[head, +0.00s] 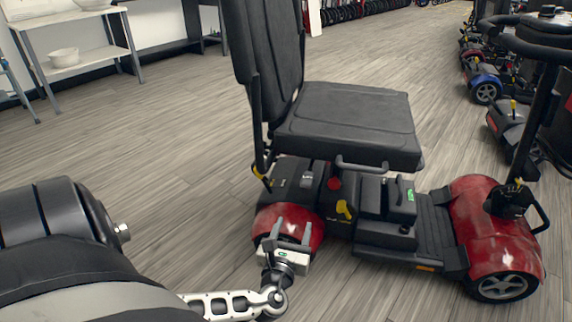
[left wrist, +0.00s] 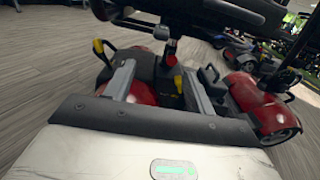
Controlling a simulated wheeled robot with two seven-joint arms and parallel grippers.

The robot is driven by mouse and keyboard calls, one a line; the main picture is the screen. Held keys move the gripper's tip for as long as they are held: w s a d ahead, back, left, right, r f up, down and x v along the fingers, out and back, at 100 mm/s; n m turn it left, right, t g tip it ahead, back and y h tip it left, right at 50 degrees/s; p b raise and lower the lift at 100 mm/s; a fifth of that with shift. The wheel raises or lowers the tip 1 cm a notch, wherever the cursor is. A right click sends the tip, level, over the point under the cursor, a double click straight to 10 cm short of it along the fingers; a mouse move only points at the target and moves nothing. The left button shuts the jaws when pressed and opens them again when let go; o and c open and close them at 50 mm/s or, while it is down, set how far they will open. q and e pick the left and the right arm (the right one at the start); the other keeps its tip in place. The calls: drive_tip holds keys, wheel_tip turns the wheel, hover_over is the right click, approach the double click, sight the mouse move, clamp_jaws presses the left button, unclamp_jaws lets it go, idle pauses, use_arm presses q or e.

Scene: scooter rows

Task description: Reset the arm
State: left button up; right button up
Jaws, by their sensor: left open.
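My left arm comes in from the lower left in the head view. My left gripper (head: 291,232) is open, with its two fingers apart in front of the red rear fender (head: 308,222) of a mobility scooter (head: 434,238). I cannot tell whether the fingers touch the scooter. In the left wrist view, the fingers of the gripper (left wrist: 160,82) stand apart, with the red rear body (left wrist: 127,89) of the scooter beyond them. I see nothing held between the fingers. My right gripper is not in view.
The scooter's black seat (head: 345,115) rises above and behind the gripper. A row of other scooters (head: 487,85) stands at the right. A white shelf table (head: 75,45) with a bowl (head: 65,57) stands at the upper left. The wooden floor (head: 165,135) between is clear.

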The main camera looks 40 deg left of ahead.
use_arm(q)
drive_tip(key=shift+s+d, duration=0.3)
drive_tip(key=shift+s, duration=0.2)
